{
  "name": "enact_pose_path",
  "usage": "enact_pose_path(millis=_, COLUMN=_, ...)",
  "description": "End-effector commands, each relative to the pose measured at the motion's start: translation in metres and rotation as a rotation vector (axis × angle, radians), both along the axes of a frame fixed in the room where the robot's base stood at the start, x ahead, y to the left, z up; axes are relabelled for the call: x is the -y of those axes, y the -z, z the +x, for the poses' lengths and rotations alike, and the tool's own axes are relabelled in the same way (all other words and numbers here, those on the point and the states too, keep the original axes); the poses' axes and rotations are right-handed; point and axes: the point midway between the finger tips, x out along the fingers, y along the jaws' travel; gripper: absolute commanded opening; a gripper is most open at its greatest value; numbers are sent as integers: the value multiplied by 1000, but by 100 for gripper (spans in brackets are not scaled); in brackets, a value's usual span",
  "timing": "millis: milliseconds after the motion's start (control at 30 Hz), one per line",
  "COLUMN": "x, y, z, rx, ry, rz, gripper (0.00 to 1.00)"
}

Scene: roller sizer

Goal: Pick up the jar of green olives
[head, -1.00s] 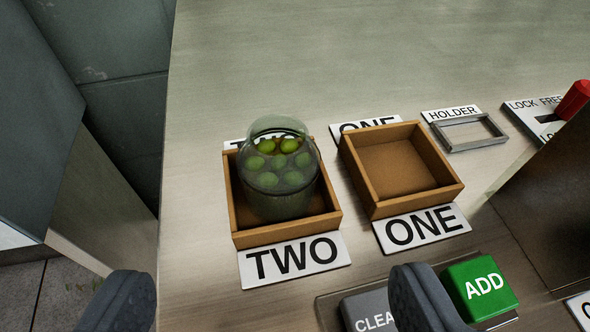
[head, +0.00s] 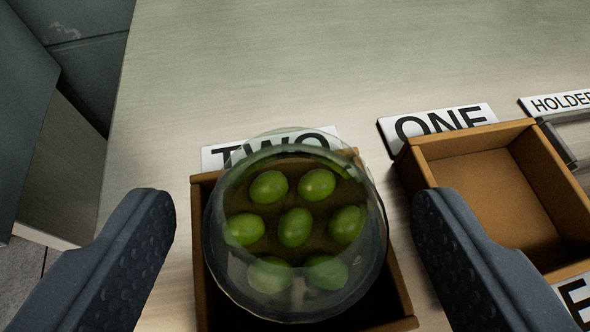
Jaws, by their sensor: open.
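The jar of green olives (head: 295,228) is a clear round glass jar with several green olives showing in it. It stands in the left wooden tray (head: 201,200), the one with the TWO label (head: 225,155) behind it. My gripper (head: 295,215) is open, with one dark ridged finger to the left of the jar and one to the right. Both fingers show gaps to the glass in this view. The jar's lower part is hidden by its own upper part and the tray's front is out of frame.
An empty wooden tray (head: 545,165) with the ONE label (head: 440,122) stands to the right, partly behind my right finger. A HOLDER label (head: 560,102) is at the right edge. The tabletop (head: 300,60) behind the trays is clear.

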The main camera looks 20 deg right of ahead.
Motion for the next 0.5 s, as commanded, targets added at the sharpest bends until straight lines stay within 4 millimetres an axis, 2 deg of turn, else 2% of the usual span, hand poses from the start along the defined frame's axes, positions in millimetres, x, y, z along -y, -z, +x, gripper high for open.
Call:
enact_pose_path(millis=267, x=1, y=1, z=3, rx=0, ry=-1, rz=0, gripper=70)
enact_pose_path(millis=300, x=1, y=1, z=3, rx=0, ry=-1, rz=0, gripper=67)
enact_pose_path(millis=467, x=1, y=1, z=3, rx=0, ry=-1, rz=0, gripper=23)
enact_pose_path(millis=500, x=1, y=1, z=3, rx=0, ry=-1, rz=0, gripper=19)
